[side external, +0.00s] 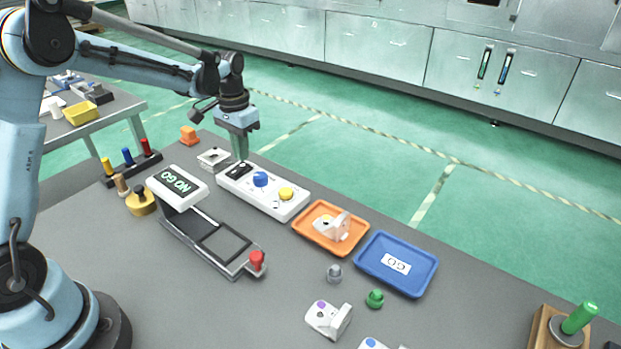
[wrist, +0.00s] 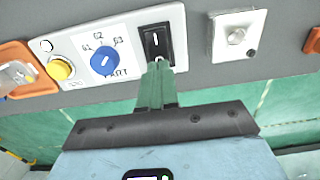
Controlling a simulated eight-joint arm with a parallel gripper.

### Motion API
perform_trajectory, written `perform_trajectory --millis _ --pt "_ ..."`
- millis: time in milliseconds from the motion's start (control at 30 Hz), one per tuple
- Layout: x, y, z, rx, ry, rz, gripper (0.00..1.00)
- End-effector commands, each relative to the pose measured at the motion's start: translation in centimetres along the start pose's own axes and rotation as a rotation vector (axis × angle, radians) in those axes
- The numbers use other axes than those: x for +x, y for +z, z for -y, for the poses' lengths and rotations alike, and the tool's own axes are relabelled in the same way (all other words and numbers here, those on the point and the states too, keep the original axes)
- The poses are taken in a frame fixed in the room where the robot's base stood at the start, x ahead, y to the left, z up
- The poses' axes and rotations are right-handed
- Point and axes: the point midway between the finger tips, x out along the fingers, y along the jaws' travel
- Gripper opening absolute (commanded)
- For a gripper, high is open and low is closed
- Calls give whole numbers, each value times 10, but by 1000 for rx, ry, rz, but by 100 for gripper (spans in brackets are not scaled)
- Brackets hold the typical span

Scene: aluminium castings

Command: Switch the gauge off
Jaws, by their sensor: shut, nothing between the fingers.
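The white control box (side external: 290,208) carries a black rocker switch (wrist: 152,38) with a white line mark, a blue knob (wrist: 104,60) and a yellow button (wrist: 60,69). In the side view the blue knob (side external: 260,179) and yellow button (side external: 286,193) also show. My gripper (side external: 241,157) points down over the switch end of the box. In the wrist view its closed fingertips (wrist: 158,66) overlap the switch's near edge; I cannot tell whether they touch. Nothing is held.
An orange tray (side external: 305,235) holding a casting and a blue "GO" tray (side external: 430,272) lie right of the box. A small white unit (side external: 213,157) stands just left of it. The gauge's slide (side external: 215,248) with a red knob (side external: 257,260) lies in front.

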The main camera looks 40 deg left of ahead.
Motion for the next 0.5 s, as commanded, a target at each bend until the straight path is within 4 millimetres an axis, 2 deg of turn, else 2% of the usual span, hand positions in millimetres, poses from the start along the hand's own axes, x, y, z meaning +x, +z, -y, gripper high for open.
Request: perform_trajectory --millis 500 --pt "3 0 0 0 0 0 0"
